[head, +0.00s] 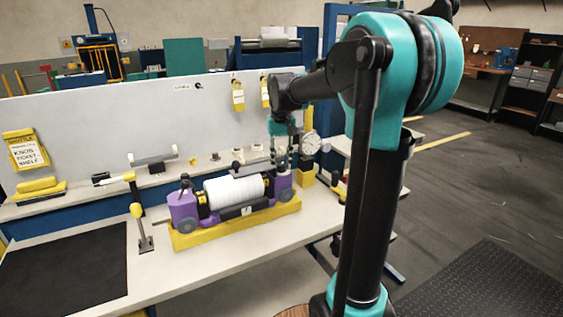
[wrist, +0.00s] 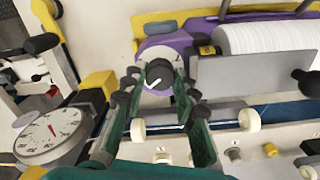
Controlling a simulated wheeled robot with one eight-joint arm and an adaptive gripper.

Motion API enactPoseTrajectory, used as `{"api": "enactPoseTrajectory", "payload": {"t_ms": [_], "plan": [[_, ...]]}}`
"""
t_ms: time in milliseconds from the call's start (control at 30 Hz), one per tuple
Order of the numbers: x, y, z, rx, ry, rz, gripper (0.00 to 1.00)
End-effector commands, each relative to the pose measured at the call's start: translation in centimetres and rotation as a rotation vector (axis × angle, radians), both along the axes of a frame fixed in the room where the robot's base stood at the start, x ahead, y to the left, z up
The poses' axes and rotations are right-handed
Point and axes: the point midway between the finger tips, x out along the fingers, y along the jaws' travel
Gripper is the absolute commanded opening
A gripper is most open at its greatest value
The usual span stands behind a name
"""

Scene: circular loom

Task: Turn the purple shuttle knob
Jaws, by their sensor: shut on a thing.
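The purple shuttle (head: 184,208) lies on a yellow base on the bench, with a white thread spool (head: 234,190) across its middle. In the wrist view, its purple end (wrist: 166,46) carries a round pale dial plate with a black knob (wrist: 159,73) and a white pointer mark. My gripper (wrist: 159,84) has its green-and-black fingers on either side of this knob, shut on it. In the head view my gripper (head: 281,163) is at the shuttle's right end and hides the knob there.
A dial gauge (head: 310,143) stands close right of my gripper; it also shows in the wrist view (wrist: 48,132). A yellow lever post (head: 138,212) stands left of the shuttle. A black mat (head: 66,262) covers the bench's left front. The bench front is clear.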

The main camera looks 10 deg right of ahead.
Motion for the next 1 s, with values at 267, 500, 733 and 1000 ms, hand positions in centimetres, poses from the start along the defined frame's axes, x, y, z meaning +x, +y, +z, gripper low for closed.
{"api": "enactPoseTrajectory", "payload": {"t_ms": [267,500,733,1000], "plan": [[0.02,0.02,0.03,0.000,0.000,0.263,0.00],[0.02,0.03,0.03,0.000,0.000,0.490,0.00],[0.02,0.03,0.03,0.000,-0.001,0.688,0.00],[0.01,0.04,0.03,0.000,-0.001,0.855,0.00]]}}
